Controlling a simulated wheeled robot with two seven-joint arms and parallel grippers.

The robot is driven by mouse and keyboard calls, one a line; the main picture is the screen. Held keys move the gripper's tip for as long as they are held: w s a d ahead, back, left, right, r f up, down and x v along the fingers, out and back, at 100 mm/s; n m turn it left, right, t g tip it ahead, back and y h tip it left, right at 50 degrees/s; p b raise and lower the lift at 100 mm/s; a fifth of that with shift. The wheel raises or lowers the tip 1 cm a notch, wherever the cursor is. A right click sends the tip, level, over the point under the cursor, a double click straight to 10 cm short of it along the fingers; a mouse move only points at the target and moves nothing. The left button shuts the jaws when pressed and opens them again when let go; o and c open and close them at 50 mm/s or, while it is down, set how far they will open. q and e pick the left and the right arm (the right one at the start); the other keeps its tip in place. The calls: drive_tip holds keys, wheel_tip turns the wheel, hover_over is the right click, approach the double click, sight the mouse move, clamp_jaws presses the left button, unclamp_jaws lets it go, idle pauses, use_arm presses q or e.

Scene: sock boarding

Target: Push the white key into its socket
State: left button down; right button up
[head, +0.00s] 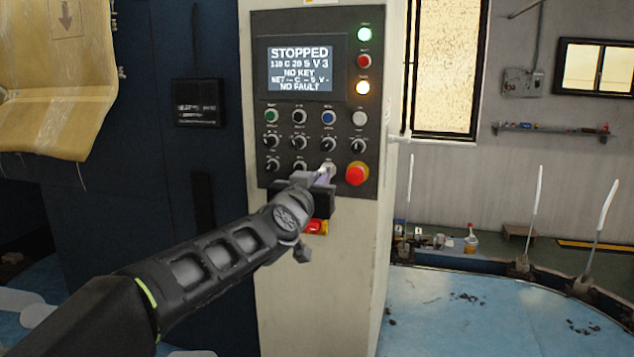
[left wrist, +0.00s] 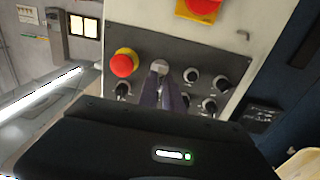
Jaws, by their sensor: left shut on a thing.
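The control panel (head: 313,110) faces me on a cream cabinet. My left gripper (head: 322,178) is at its lower right, just left of the red mushroom button (head: 356,173). It is shut on a small pale thing, seemingly the white key (head: 325,169), largely hidden by the fingers. In the left wrist view, the closed fingers (left wrist: 166,88) point at a pale round spot (left wrist: 160,66) beside the red button; key and socket cannot be told apart there. Whether the key touches the socket is unclear. The screen (head: 300,69) reads "STOPPED" and "NO KEY". My right gripper is not in view.
Rows of black knobs (head: 299,142) and coloured buttons sit close above and left of the gripper. A red and yellow switch (head: 316,227) is below it. A blue round table (head: 470,310) with upright white rods stands to the right.

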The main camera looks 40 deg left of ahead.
use_arm(q)
drive_tip(key=shift+w+a, duration=0.2)
drive_tip(key=shift+w, duration=0.4)
drive_tip(key=c, duration=1.4)
unclamp_jaws()
drive_tip(key=shift+c, duration=0.2)
drive_tip(key=b+v, duration=0.1)
drive_tip(key=v, duration=0.6)
drive_tip(key=shift+s+d, duration=0.15)
drive_tip(key=shift+s, duration=0.25)
drive_tip(key=shift+f, duration=0.1)
